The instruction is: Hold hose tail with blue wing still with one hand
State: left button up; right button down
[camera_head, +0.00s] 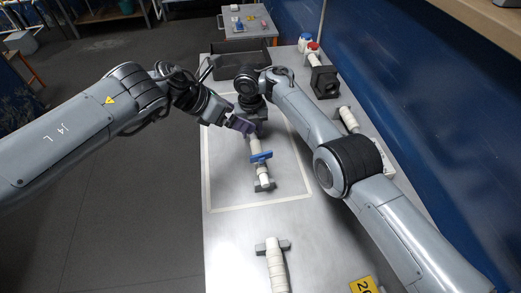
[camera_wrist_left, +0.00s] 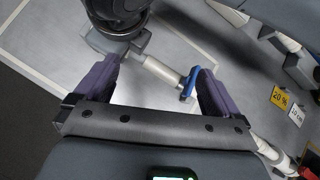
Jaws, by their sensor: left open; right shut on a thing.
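The white hose tail with the blue wing (camera_head: 261,156) lies lengthwise in the marked rectangle, its near end at a small grey support (camera_head: 265,187). In the left wrist view the blue wing (camera_wrist_left: 189,84) shows beside my left gripper's right finger. My left gripper (camera_wrist_left: 155,92) is open, its purple fingers on either side of the white tube (camera_wrist_left: 162,72); contact cannot be told. In the head view my left gripper (camera_head: 240,125) is just above the tube's far part. My right gripper (camera_head: 258,117) is shut at the tube's far end; its grip is partly hidden.
Another white hose piece on a grey support (camera_head: 275,262) lies at the table's near edge, and another (camera_head: 348,119) to the right. A black tray (camera_head: 240,60) and bottles with blue and red caps (camera_head: 312,47) stand at the back. A yellow sign (camera_head: 364,286) is near front.

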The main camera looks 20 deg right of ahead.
pick_arm(q)
jog(key=w+a+f+n+t+h, duration=0.2)
jog(key=w+a+f+n+t, duration=0.3)
jog(key=w+a+f+n, duration=0.45)
jog(key=a+f+n+t+y, duration=0.1)
jog(key=a+f+n+y, duration=0.1)
jog(key=a+f+n, duration=0.2)
jog(key=a+f+n+t+y, duration=0.1)
jog(key=a+f+n+t, duration=0.1)
jog(key=a+f+n, duration=0.3)
jog(key=shift+s+f+n+y, duration=0.45)
jog(key=shift+f+n, duration=1.1)
jog(key=shift+f, duration=1.4)
jog(key=shift+c, duration=0.3)
